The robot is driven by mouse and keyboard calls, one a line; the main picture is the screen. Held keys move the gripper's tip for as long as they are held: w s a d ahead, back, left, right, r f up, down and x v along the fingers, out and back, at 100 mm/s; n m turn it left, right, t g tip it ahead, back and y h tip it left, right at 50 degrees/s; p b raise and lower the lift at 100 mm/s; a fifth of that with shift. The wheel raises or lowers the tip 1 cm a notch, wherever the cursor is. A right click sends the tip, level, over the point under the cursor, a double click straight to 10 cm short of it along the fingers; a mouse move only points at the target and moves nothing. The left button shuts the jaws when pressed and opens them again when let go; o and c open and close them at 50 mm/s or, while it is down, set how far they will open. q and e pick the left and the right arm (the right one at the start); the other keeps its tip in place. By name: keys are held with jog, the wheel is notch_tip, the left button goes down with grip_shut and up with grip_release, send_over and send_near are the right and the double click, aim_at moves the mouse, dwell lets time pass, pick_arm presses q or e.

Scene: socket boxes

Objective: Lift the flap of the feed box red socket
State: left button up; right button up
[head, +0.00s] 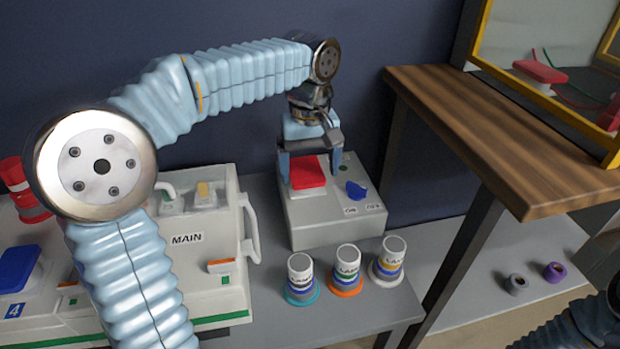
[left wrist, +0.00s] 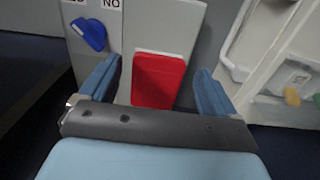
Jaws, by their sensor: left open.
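The feed box (head: 325,226) is a light grey box on the grey bench. Its red socket flap (head: 308,172) lies closed on the sloped top, and it also shows in the left wrist view (left wrist: 157,80). My left gripper (head: 310,166) is over the box from above, open, with one blue finger on each side of the red flap. In the left wrist view the fingers (left wrist: 160,88) stand apart with the flap between them and gaps on both sides. I cannot tell how far the fingertips are above the box top. A blue knob (head: 356,190) sits right of the flap.
A large MAIN box (head: 187,239) with a white handle stands to the left. Three labelled plugs (head: 347,270) stand in front of the feed box. A wooden table (head: 500,130) with a yellow-framed panel is at right. Grey and purple rings (head: 555,271) lie below it.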

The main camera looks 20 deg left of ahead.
pick_arm(q)
jog(key=shift+f, duration=1.15)
